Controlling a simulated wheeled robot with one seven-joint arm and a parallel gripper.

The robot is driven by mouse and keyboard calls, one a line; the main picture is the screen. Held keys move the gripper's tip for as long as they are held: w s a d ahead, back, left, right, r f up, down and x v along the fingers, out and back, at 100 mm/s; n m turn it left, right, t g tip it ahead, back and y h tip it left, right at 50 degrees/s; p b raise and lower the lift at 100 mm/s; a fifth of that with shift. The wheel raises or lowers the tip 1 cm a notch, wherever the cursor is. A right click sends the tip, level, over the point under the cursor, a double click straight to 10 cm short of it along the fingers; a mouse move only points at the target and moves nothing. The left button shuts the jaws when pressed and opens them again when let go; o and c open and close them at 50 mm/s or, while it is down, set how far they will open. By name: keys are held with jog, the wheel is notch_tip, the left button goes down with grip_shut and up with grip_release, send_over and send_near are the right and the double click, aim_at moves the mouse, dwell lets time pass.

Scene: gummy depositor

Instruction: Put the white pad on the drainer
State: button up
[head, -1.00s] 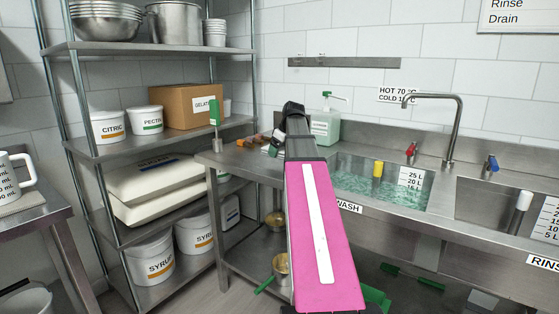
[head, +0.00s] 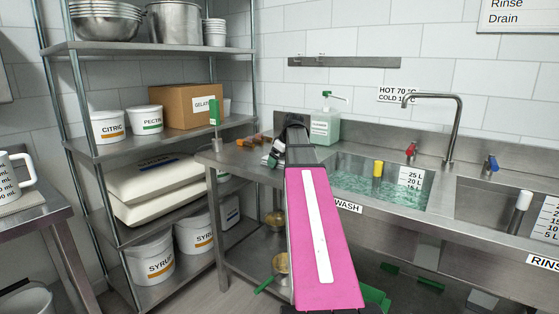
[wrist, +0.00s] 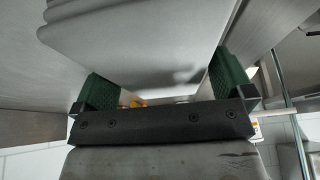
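My gripper (wrist: 160,85) is over the left end of the metal counter, and its green-faced fingers are wide apart in the wrist view. A pale grey-white slab with stepped layers along its left side (wrist: 140,35) fills the view between and in front of the fingers. It may be the white pad, but I cannot tell whether the fingers press on it. In the head view the gripper is small and partly hidden by my arm. I cannot pick out the drainer in either view.
A soap bottle (head: 325,125) stands behind my arm. Small brown blocks (head: 260,139) lie on the counter (head: 235,160). The water-filled wash sink (head: 360,182) and another sink (head: 490,212) are to the right. A loaded shelf rack (head: 155,152) stands at left.

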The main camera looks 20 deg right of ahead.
jog(key=v, duration=1.2)
jog(key=shift+r, duration=0.2)
jog(key=shift+s+a, duration=0.1)
